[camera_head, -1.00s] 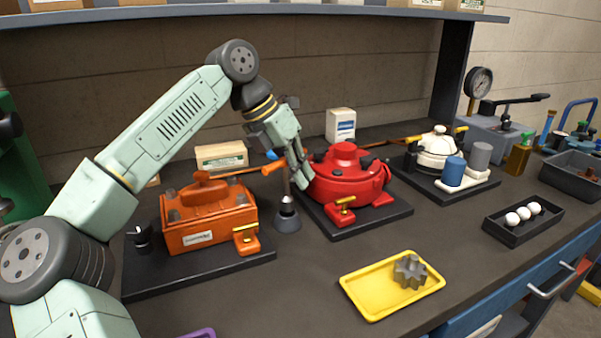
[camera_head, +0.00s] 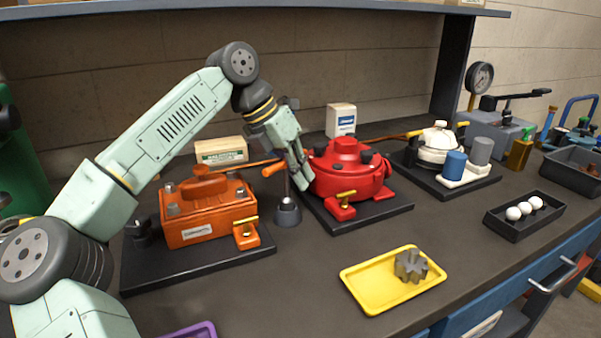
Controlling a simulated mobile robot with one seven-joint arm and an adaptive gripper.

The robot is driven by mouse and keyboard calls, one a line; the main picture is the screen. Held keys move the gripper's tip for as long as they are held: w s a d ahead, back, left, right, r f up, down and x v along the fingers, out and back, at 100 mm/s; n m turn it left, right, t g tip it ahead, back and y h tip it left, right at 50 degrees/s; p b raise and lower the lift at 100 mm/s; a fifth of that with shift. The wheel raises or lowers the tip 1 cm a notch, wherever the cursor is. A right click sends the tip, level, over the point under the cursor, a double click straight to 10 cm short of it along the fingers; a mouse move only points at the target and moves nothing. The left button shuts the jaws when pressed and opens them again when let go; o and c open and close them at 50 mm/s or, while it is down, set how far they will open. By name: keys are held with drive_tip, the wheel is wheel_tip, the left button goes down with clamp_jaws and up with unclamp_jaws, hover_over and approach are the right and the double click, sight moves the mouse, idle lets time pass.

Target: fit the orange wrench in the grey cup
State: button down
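The orange wrench (camera_head: 272,170) has an orange cross handle and a thin dark upright shaft. Its right end is hidden by my gripper (camera_head: 301,180), whose fingers appear closed on the handle, though the contact is partly hidden. The grey cup (camera_head: 288,214) is a dark, round piece standing on the bench between the orange and red motors. The wrench's shaft is upright over it, and its lower end is at the cup's mouth. I cannot tell how deep the shaft sits.
The orange motor (camera_head: 207,210) on a black base stands left of the cup, the red motor (camera_head: 347,172) close on its right. A yellow tray (camera_head: 365,297) with a grey gear (camera_head: 411,265) lies in front. The bench between cup and yellow tray is clear.

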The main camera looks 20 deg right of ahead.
drive_tip(key=shift+f+b, duration=0.55)
drive_tip(key=shift+f, duration=0.5)
drive_tip(key=c, duration=2.4)
unclamp_jaws()
drive_tip(key=c, duration=1.7)
unclamp_jaws()
drive_tip(key=shift+r, duration=0.1)
wheel_tip(320, 180, up, 6)
drive_tip(key=p, duration=0.5)
drive_tip(key=shift+p, duration=0.3)
drive_tip(key=v, duration=1.1)
drive_tip(key=shift+a+r, duration=0.25)
drive_tip(key=shift+r, duration=0.1)
